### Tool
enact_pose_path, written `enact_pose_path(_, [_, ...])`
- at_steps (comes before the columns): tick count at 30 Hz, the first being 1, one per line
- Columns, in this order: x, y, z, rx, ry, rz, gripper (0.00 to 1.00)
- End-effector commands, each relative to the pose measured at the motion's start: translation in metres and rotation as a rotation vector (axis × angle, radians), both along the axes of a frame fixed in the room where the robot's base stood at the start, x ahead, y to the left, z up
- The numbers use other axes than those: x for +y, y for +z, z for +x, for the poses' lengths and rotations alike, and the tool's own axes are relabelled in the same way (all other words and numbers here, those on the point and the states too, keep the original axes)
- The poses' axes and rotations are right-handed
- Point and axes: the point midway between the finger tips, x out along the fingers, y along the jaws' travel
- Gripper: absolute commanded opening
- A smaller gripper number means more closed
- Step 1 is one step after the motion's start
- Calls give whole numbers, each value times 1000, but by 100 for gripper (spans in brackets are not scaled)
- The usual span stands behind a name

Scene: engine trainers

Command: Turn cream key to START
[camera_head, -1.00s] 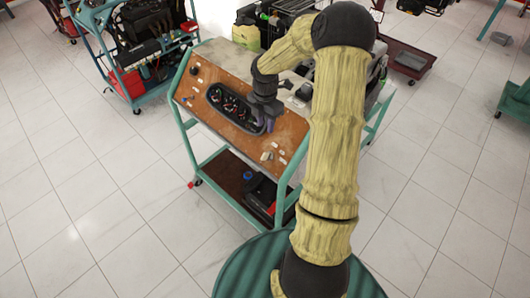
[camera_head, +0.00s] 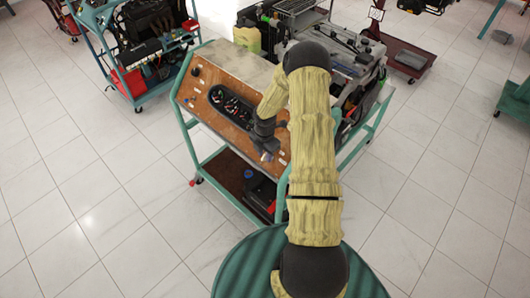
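The brown wooden panel (camera_head: 205,109) is the sloped top of a green-framed trainer cart. A small cream piece, likely the key (camera_head: 266,157), shows at the panel's lower right, just below my gripper's tip. My gripper (camera_head: 267,147) points down over this corner, very close to the cream piece. I cannot tell whether it touches the piece or whether its fingers are open or shut. The fingers are small and partly hide the panel there. The START marking is too small to read.
A black gauge cluster (camera_head: 231,105) sits in the panel, left of my gripper. A black knob (camera_head: 195,71) is at the panel's upper left. The engine (camera_head: 335,60) stands behind the panel. A second cart (camera_head: 133,60) is at the upper left. The tiled floor in front is clear.

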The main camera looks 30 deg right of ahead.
Motion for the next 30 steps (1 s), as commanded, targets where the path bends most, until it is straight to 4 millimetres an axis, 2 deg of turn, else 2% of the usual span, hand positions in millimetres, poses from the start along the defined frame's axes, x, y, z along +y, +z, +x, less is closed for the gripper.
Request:
enact_pose_path(10, [-1,-5,0,-1,-2,-1,31])
enact_pose_path(15, [-2,-4,0,-1,-3,-1,0])
enact_pose_path(30, [-4,-6,-1,-40,-41,12,0])
